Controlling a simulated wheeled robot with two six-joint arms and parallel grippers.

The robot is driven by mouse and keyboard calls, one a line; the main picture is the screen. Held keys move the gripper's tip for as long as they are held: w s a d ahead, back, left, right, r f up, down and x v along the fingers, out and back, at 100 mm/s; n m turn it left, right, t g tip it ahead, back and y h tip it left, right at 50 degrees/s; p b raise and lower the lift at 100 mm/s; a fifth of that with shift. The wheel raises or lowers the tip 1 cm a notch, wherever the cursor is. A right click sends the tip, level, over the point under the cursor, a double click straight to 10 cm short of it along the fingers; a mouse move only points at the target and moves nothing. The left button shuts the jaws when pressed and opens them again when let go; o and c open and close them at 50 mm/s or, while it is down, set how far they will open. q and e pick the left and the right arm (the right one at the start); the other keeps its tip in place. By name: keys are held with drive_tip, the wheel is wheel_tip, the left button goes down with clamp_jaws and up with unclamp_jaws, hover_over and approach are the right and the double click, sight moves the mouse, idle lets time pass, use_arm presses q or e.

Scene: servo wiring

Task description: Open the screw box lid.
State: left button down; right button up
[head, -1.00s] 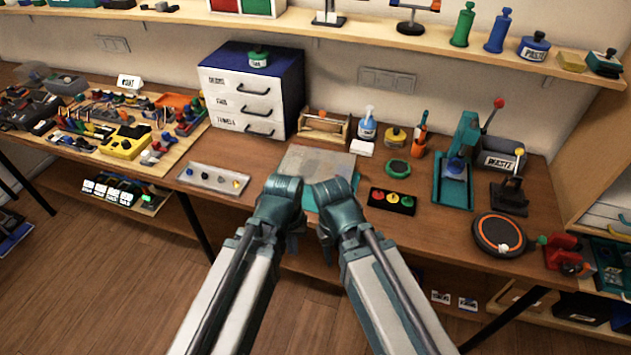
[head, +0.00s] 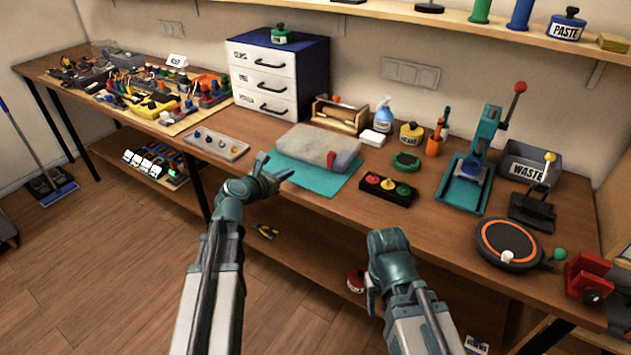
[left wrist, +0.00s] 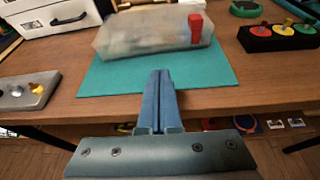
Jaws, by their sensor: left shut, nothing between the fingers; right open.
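A translucent, cloudy box (head: 310,145) with a red piece (head: 343,161) at its front right sits on a teal mat (head: 330,190). I take it for the screw box; its top looks closed, and its contents are blurred. In the left wrist view the box (left wrist: 150,32) is ahead of my fingers, with the red piece (left wrist: 196,27) right of centre. My left gripper (head: 284,174) is shut and empty by the mat's front left edge, apart from the box. Its fingertips (left wrist: 160,73) point toward the box. My right gripper (head: 371,296) is open and empty in front of the bench, lower than the top.
A metal tray (head: 215,144) with small parts lies left of the mat. A black block with coloured buttons (head: 386,189) and a green round piece (head: 406,160) are right of it. A white drawer cabinet (head: 262,85) stands behind. The bench front between my arms is clear.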

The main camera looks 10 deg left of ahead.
sight(301, 173)
use_arm(q)
drive_tip(key=shift+n, duration=0.4)
drive_tip(key=b+x, duration=0.1)
drive_tip(key=x, duration=0.4)
drive_tip(key=b+x, duration=0.2)
drive_tip(key=x, duration=0.3)
drive_tip(key=shift+w+a, duration=0.1)
drive_tip(key=shift+a, duration=0.15)
drive_tip(key=shift+r, duration=0.1)
